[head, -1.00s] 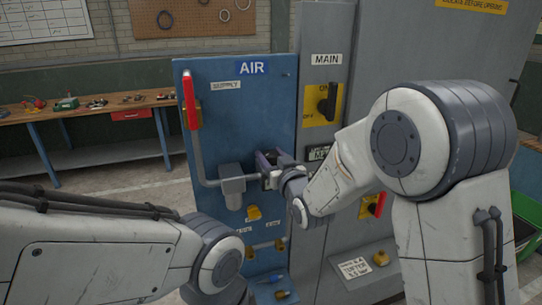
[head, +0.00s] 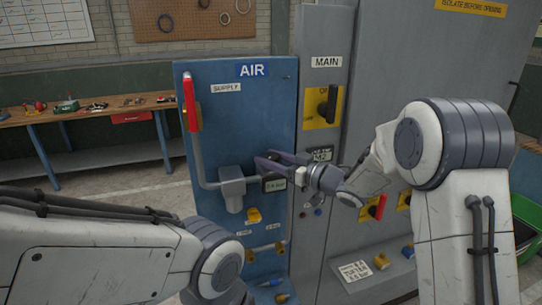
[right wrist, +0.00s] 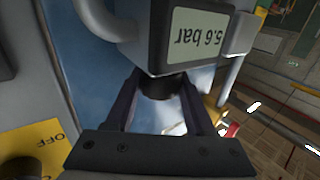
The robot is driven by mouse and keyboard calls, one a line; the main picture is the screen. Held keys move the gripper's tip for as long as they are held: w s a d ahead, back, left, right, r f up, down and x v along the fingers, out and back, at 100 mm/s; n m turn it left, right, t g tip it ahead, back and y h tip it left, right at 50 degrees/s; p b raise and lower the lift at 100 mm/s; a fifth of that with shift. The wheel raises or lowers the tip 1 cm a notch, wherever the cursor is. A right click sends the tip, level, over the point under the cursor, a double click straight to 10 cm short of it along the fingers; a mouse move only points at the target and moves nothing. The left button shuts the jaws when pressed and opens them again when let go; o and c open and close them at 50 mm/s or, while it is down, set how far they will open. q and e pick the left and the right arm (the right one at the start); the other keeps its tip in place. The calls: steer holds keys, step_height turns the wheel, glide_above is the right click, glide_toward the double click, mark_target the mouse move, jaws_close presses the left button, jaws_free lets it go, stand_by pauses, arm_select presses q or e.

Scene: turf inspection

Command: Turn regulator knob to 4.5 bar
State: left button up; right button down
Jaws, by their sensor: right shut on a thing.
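The regulator (head: 232,181) is a grey block on the blue AIR panel (head: 245,115). The black knob (right wrist: 159,86) sits at the display housing, between the fingers of my right gripper (head: 268,161). The gripper is shut on the knob, fingers on either side; in the head view the fingers hide the knob. My left arm crosses the lower left, and its gripper is outside the head view.
A red supply lever (head: 189,100) stands upright left of the regulator. A yellow knob (head: 253,215) is just below it. A workbench (head: 85,110) stands behind left.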

steer(key=n+g+y, duration=0.1)
steer(key=n+g+y+p, duration=0.1)
steer(key=g, duration=0.1)
steer(key=shift+w+d+r+n+g+p, duration=0.1)
steer(key=shift+r+n+g+p, duration=0.05)
steer(key=shift+n+g+p, duration=0.15)
steer(key=shift+n+g+y+p, duration=0.75)
steer(key=shift+n+g, duration=0.75)
steer(key=shift+g, duration=0.6)
steer(key=shift+c, duration=1.3)
jaws_free()
